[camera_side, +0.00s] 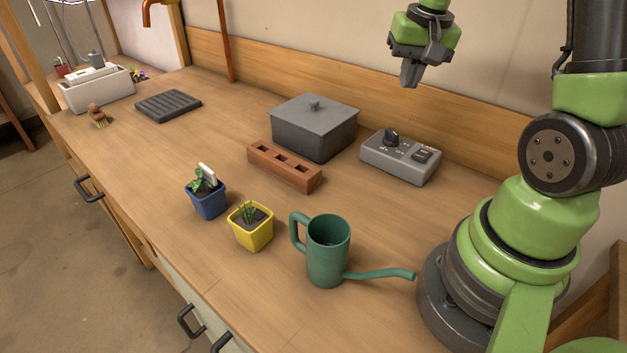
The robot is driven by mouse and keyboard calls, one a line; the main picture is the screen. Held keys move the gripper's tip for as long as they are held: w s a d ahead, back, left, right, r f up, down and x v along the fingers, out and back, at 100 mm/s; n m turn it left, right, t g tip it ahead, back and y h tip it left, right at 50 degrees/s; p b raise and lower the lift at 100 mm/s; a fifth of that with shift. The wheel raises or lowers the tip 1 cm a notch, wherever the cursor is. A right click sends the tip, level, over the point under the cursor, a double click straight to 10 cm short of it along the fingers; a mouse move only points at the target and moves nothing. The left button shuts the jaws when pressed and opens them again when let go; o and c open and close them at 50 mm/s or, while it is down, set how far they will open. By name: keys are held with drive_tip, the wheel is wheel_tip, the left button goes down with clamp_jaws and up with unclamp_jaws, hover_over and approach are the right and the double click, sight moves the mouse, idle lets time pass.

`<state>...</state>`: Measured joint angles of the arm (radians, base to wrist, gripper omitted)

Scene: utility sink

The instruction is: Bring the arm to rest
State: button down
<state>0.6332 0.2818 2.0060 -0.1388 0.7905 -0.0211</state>
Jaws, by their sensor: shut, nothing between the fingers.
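My gripper (410,75) hangs in the air at the top right, pointing down. Its fingers are together with nothing between them. It is above and behind the grey control box in the picture, clear of the worktop and touching nothing. My green and dark grey arm stands at the right edge of the picture. The upper part of the arm is cut off by the top of the frame.
On the wooden worktop (140,150) stand a green watering can (327,255), yellow pot (251,232), blue pot (207,201), brick (284,169), lidded grey box (314,133), control box (400,160), slatted black tray (168,105) and pale trough (98,92). The left middle is clear.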

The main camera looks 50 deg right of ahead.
drive_tip(key=s+a+r+n+t+y, duration=0.1)
drive_tip(key=s+a+r+n+t, duration=0.1)
drive_tip(key=s+a+r, duration=0.3)
drive_tip(key=s+a+r+n+t+y, duration=0.1)
drive_tip(key=s+a+r+n+t, duration=0.2)
drive_tip(key=a, duration=1.1)
drive_tip(key=shift+s+a+r+n+y, duration=0.25)
drive_tip(key=shift+s+r+n+y, duration=0.2)
drive_tip(key=shift+s+r, duration=0.45)
